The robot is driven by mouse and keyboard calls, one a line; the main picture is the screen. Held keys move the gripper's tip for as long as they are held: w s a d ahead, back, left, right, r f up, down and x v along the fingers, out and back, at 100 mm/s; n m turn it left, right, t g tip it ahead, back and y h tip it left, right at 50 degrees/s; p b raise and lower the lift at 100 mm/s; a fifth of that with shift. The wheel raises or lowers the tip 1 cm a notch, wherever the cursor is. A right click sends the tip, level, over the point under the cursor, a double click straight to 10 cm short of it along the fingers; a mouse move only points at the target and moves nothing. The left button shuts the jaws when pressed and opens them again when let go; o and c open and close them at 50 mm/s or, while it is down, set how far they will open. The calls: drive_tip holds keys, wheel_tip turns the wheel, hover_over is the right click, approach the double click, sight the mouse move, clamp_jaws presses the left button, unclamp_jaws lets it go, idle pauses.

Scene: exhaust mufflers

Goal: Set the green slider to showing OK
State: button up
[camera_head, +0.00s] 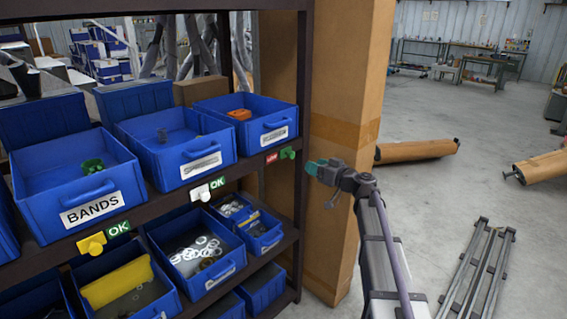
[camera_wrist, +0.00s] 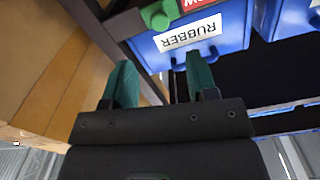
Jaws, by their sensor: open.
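The green slider (camera_head: 288,153) sits on the shelf's front edge, below the right-hand upper bin. It is at the right end of its label, and a red sign (camera_head: 271,157) shows to its left; no OK shows there. In the wrist view the green slider (camera_wrist: 157,15) is at the top, beside the partly cut-off red sign (camera_wrist: 193,4). My gripper (camera_head: 315,169) is open and empty, just right of and slightly below the slider, apart from it. In the wrist view its green fingers (camera_wrist: 160,72) point up toward the slider and the bin.
The yellow slider (camera_head: 91,244) and white slider (camera_head: 201,192) each have a green OK sign to their right. Blue bins (camera_head: 75,215) fill the shelves. A dark shelf post (camera_head: 303,110) and tall cardboard (camera_head: 340,130) stand close by my gripper. The floor to the right has free room.

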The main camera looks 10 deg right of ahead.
sight(293, 156)
drive_tip(key=x, duration=1.1)
drive_tip(key=shift+c, duration=0.2)
clamp_jaws()
